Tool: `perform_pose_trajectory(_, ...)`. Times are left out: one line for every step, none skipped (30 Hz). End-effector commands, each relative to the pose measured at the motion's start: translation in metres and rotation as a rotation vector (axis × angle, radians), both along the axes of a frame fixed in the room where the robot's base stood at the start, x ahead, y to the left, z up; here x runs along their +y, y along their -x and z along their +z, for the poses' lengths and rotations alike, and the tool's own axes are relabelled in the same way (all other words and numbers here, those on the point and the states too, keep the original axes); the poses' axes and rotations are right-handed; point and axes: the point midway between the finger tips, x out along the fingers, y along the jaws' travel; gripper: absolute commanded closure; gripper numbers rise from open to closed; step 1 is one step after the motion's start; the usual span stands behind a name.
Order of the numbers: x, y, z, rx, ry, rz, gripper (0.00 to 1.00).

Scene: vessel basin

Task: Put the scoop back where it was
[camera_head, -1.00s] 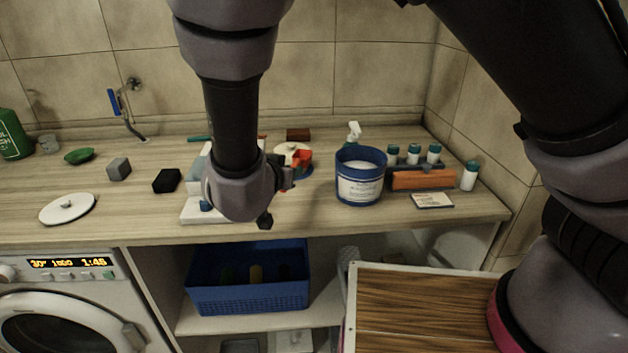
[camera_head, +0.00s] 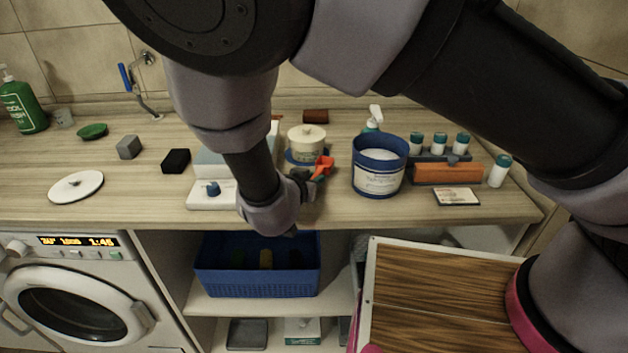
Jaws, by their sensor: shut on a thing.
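My gripper (camera_head: 308,177) is low over the counter and shut on a small red-orange thing (camera_head: 322,168), which looks like the scoop. Its bowl and full shape are too small and partly covered to make out. I cannot tell whether it touches the counter. A blue tub (camera_head: 378,184) with a white label, open and filled with white powder, stands just right of the gripper, apart from it. A cream lidded pot (camera_head: 306,141) stands behind the gripper, with blue around its base.
A white device with a blue knob (camera_head: 213,189) sits left of my forearm. Right of the tub are an orange block (camera_head: 446,173), several teal-capped bottles (camera_head: 439,144) and a card (camera_head: 456,197). A spray bottle (camera_head: 374,118) stands behind the tub. A blue basket (camera_head: 257,281) is below.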

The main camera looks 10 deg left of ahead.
Motion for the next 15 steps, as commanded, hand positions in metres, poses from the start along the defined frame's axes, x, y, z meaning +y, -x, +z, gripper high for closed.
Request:
perform_pose_trajectory(-0.0003, -0.0003, -0.0037, -0.001, 0.001, 0.0, 1.0)
perform_pose_trajectory(-0.0003, -0.0003, -0.0048, -0.001, 0.001, 0.0, 1.0)
perform_pose_trajectory(-0.0003, -0.0003, -0.0053, -0.001, 0.0, 0.0, 1.0)
perform_pose_trajectory(-0.0002, -0.0003, -0.0053, -0.001, -0.001, 0.0, 1.0)
perform_pose_trajectory(-0.0002, -0.0003, -0.0051, 0.0, -0.001, 0.0, 1.0)
perform_pose_trajectory(-0.0002, -0.0003, -0.005, 0.0, -0.001, 0.0, 1.0)
perform_pose_trajectory(-0.0002, -0.0002, -0.0049, 0.0, -0.001, 0.0, 1.0)
perform_pose_trajectory(-0.0002, -0.0002, -0.0049, 0.0, -0.001, 0.0, 1.0)
perform_pose_trajectory(-0.0002, -0.0003, -0.005, 0.0, -0.001, 0.0, 1.0)
perform_pose_trajectory(-0.0003, -0.0003, -0.0054, 0.0, -0.001, 0.0, 1.0)
perform_pose_trajectory(-0.0003, -0.0004, -0.0061, 0.0, -0.001, 0.0, 1.0)
perform_pose_trajectory(-0.0003, -0.0004, -0.0073, 0.0, -0.001, 0.0, 1.0)
perform_pose_trajectory(-0.0003, -0.0005, -0.0082, -0.001, -0.001, 0.0, 1.0)
perform_pose_trajectory(-0.0002, -0.0004, -0.0085, 0.0, -0.001, 0.0, 0.78)
perform_pose_trajectory(-0.0001, -0.0004, -0.0081, 0.0, -0.002, -0.001, 0.62)
